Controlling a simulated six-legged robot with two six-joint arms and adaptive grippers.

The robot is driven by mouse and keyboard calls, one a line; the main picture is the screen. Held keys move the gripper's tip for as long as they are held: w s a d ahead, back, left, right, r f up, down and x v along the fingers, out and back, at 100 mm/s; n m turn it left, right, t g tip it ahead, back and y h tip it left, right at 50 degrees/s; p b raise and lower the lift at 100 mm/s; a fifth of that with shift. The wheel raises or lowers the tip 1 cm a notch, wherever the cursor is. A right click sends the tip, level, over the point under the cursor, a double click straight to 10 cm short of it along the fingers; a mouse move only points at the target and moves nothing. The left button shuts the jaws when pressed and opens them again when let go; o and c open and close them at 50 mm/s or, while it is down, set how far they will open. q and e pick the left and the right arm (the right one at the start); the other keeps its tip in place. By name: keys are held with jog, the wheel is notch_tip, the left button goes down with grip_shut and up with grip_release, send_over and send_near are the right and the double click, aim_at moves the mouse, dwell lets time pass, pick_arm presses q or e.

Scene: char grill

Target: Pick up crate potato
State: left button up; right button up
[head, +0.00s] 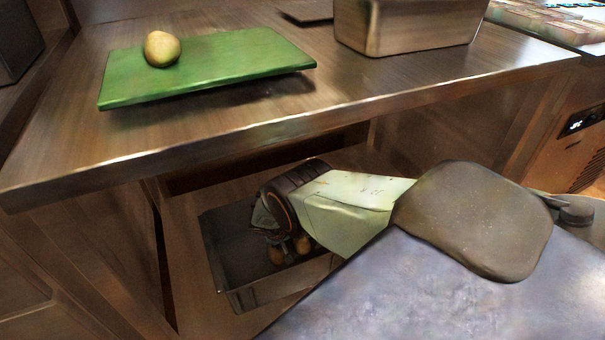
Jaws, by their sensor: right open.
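A dark crate (248,295) stands on the lower shelf under the counter. Brown potatoes (277,254) show inside it, partly hidden by my right gripper. My right gripper (287,238) reaches down into the crate from the right, with its open fingers right at the potatoes. I cannot tell whether the fingers touch one. Another potato (162,49) lies on the green cutting board (235,65) on the counter, apart from the crate. My left gripper is not in view.
The counter's front edge (290,125) overhangs the shelf, close above my right wrist. A metal container (410,25) stands at the back right of the counter. The left part of the crate is empty. The counter in front of the board is clear.

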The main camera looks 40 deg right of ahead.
aim_at(299, 242)
jog(key=shift+b+x, duration=1.85)
jog(key=shift+x, duration=0.3)
jog(key=shift+s+d+f+b, duration=0.1)
jog(key=shift+d+f+b, duration=0.2)
jog(key=shift+b, duration=0.15)
jog(key=shift+c, duration=0.5)
jog(key=c, duration=1.2)
